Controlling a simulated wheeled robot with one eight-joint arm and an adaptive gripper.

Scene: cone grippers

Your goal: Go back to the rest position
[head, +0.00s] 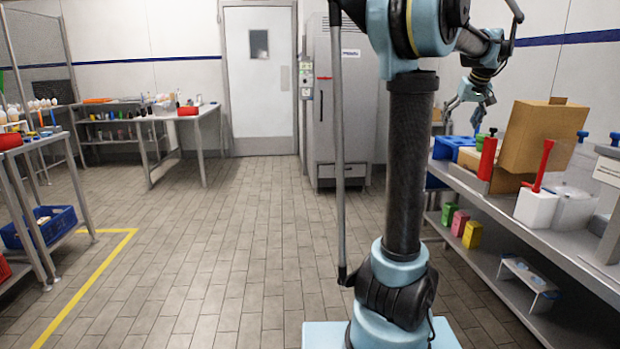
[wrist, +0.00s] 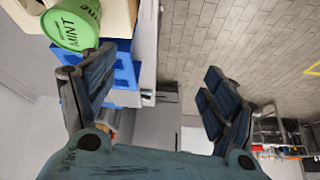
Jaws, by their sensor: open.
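My gripper (head: 469,103) is at the upper right of the head view, above the left end of the shelf bench on the right. In the wrist view my gripper (wrist: 155,95) shows its two dark fingers spread wide with nothing between them. A green container marked MINT (wrist: 72,25) is in the upper left of the wrist view, close to the left finger and not held. I cannot tell from the picture whether the finger touches it.
The tiled floor (head: 200,250) is open at left. A grey cabinet (head: 345,110) stands behind.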

